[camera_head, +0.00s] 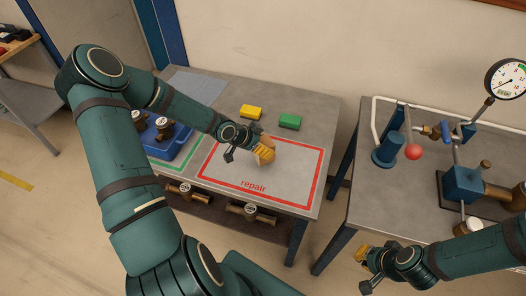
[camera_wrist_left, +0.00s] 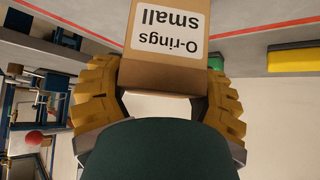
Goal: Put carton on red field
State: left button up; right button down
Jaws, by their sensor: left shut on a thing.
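The carton (camera_wrist_left: 168,68) is a small brown box with a white label reading "O-rings small", upside down in the left wrist view. My left gripper (camera_wrist_left: 158,98) is shut on it, with one yellow finger pad on each side. In the head view the carton (camera_head: 267,142) is partly hidden by my left gripper (camera_head: 261,153), over the upper middle of the red field (camera_head: 292,175). The red field is a red outline marked "repair" on the grey table. I cannot tell whether the carton touches the table. My right gripper (camera_head: 368,266) hangs at the lower right; its opening is unclear.
A yellow block (camera_head: 251,112) and a green block (camera_head: 290,121) lie behind the red field. A blue tray (camera_head: 178,146) with meters stands left of it. A second table (camera_head: 364,197) on the right carries a blue test rig with a gauge (camera_head: 505,79).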

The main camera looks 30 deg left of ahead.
pick_arm(q)
notch_tip(320, 180, down, 3)
jog(key=shift+f, duration=0.1)
jog(key=shift+b, duration=0.3)
jog(key=o, duration=1.3)
